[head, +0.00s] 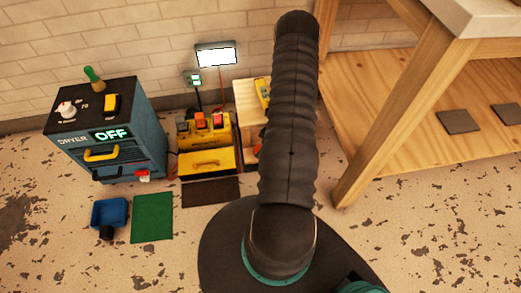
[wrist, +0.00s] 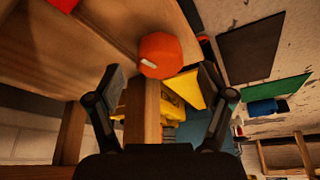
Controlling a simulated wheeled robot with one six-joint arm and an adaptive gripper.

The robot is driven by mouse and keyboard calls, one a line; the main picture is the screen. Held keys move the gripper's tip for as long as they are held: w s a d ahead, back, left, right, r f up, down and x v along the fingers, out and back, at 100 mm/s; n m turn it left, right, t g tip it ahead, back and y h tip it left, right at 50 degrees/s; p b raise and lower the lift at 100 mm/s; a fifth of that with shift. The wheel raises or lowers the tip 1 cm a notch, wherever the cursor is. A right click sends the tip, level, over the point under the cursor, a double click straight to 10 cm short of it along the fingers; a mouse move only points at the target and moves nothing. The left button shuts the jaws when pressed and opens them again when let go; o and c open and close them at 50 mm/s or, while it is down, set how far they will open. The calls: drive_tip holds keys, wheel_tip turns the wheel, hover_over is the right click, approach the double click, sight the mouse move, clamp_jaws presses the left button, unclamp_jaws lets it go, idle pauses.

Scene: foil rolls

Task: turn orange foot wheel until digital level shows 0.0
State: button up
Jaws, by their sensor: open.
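The orange foot wheel (wrist: 160,55) is a round knob with a pale mark, set by a wooden post (wrist: 142,112) in the wrist view. My gripper (wrist: 161,76) is open, with one finger on either side of the wheel's near edge; I cannot tell whether either finger touches it. In the head view, a yellow device that looks like the digital level (head: 263,92) lies on a wooden stand (head: 248,118), partly hidden by my arm. Its reading is not legible. A sliver of orange (head: 257,151) shows low beside my arm. My gripper is hidden in the head view.
A blue dryer box (head: 105,130) reading OFF and a yellow machine (head: 206,162) stand left of the wooden stand. A green mat (head: 152,217), a dark mat (head: 211,192) and a blue bin (head: 109,213) lie in front. A wooden bench (head: 400,110) stands at right.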

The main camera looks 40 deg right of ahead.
drive_tip(key=shift+x, duration=1.2)
drive_tip(key=c, duration=1.2)
drive_tip(key=shift+o, duration=0.2)
drive_tip(key=shift+a+f+m+b, duration=0.1)
drive_tip(key=shift+f+m+b, duration=0.1)
drive_tip(key=shift+m+b, duration=0.55)
drive_tip(key=m+h+b, duration=0.1)
drive_tip(key=m+b, duration=0.1)
drive_tip(key=b, duration=0.1)
drive_tip(key=shift+t, duration=0.4)
drive_tip(key=shift+s+a+r+m+h+b, duration=0.1)
drive_tip(key=shift+m+h+b, duration=0.25)
drive_tip(key=shift+m, duration=0.2)
drive_tip(key=shift+r+m+h+b, duration=0.1)
drive_tip(key=shift+m+h+b, duration=0.15)
drive_tip(key=shift+m+b, duration=0.25)
drive_tip(key=o, duration=1.2)
drive_tip(key=shift+f, duration=0.1)
drive_tip(key=shift+c, duration=0.2)
